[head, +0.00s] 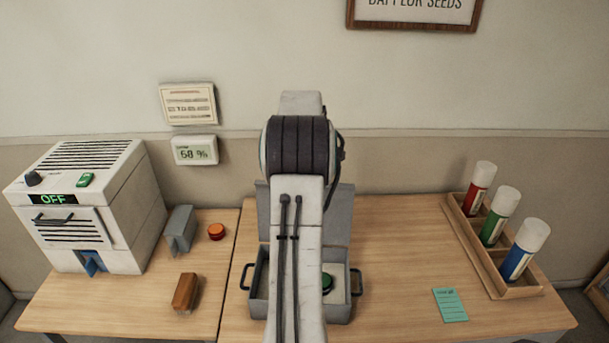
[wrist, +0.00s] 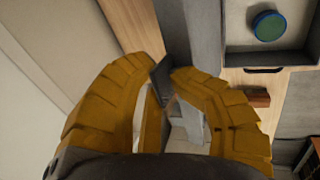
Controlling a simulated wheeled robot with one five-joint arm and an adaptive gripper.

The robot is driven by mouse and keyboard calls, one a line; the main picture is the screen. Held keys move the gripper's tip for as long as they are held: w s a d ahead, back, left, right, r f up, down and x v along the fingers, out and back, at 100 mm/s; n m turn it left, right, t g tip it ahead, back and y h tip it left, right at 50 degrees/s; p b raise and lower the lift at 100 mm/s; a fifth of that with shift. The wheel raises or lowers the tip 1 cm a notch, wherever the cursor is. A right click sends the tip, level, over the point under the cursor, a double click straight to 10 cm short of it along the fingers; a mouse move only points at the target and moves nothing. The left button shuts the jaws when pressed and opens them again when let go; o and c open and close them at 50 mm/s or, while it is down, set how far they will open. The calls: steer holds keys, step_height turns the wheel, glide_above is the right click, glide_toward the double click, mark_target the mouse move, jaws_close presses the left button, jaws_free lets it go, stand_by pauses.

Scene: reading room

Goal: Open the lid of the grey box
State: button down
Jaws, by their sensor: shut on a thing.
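The grey box (head: 258,308) stands on the wooden table, partly hidden behind my arm. Its lid (head: 339,215) is raised and stands up at the back of the box. A round green thing (head: 327,282) lies inside the open box, and it also shows in the wrist view (wrist: 268,25). In the wrist view, the lid (wrist: 205,35) is a grey panel beside the box opening. My gripper (wrist: 166,75), with yellow fingers, is closed at the lid's edge. In the head view my arm hides the gripper.
A white machine (head: 115,205) marked OFF stands at left. Near it are a grey object (head: 181,229), a red-orange disc (head: 216,231) and a brown block (head: 185,291). A teal note (head: 450,305) and a rack (head: 463,232) of three tubes are at right.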

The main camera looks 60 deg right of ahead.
steer(key=shift+s+f, duration=0.1)
steer(key=shift+f, duration=0.15)
steer(key=c, duration=1.3)
jaws_free()
steer(key=shift+d, duration=0.15)
steer(key=shift+r, duration=0.1)
steer(key=shift+r, duration=0.1)
steer(key=v, duration=1.2)
